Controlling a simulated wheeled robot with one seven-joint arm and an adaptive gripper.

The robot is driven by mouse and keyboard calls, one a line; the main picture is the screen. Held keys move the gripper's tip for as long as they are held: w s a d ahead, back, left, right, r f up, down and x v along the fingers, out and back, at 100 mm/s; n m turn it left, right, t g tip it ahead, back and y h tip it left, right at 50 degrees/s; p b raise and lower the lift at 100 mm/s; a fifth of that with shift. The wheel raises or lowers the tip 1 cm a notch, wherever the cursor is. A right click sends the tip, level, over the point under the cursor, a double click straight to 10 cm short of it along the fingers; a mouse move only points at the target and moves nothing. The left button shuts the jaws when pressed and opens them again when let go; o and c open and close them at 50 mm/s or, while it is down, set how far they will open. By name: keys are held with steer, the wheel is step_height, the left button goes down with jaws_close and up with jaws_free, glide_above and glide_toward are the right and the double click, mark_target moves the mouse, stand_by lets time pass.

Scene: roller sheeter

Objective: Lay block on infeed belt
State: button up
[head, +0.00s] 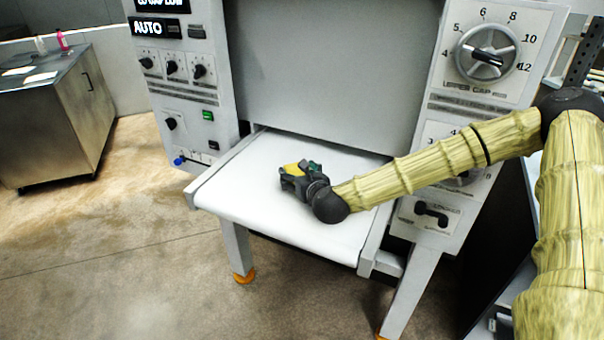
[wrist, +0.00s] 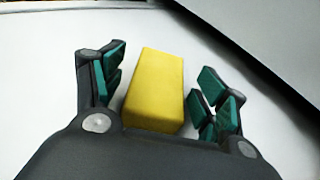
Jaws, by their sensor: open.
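The yellow block (wrist: 155,90) lies on the white infeed belt (wrist: 40,100), between the spread fingers of my gripper (wrist: 158,85) in the wrist view. Gaps show between the block and the green finger pads on both sides. In the head view my gripper (head: 300,172) is low over the middle of the infeed belt (head: 320,222).
The sheeter's left control panel (head: 185,85) and right panel (head: 480,65) stand on either side of the belt. A grey guard (head: 320,60) rises behind it. The belt's front part is clear. A metal cabinet (head: 60,120) stands at far left.

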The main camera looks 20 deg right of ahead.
steer(key=shift+r, duration=0.15)
steer(key=shift+s, duration=0.3)
steer(key=b+v, duration=0.3)
steer(key=v, duration=0.8)
steer(key=shift+s+r, duration=0.1)
steer(key=shift+s, duration=0.05)
